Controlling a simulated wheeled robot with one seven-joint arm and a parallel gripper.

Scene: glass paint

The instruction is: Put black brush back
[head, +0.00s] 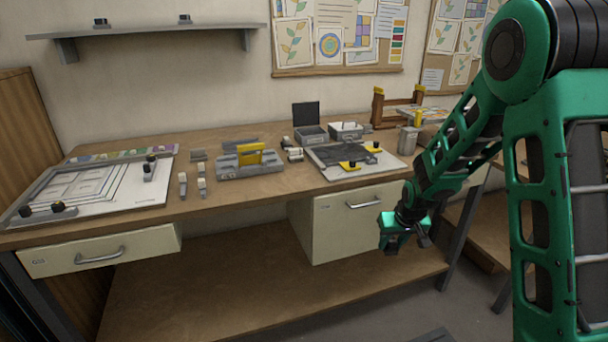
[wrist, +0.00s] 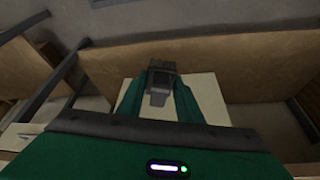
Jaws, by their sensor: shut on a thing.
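My gripper (head: 401,233) hangs in front of the pale drawer cabinet, below the level of the bench top. In the wrist view, my gripper (wrist: 159,92) has its green fingers shut on a dark thing. That thing, which looks like the black brush (wrist: 160,76), has a broad blocky end and a narrower part between the fingers. In the head view the held thing is too small and dark to make out clearly. I cannot tell which place on the bench is the brush's own.
The wooden bench (head: 230,190) carries a framed board (head: 100,190) at left, a grey fixture with a yellow handle (head: 250,160), a plate with yellow clamps (head: 350,160) and a grey can (head: 408,139). The cabinet (head: 345,220) stands below. A lower shelf (head: 230,290) is clear.

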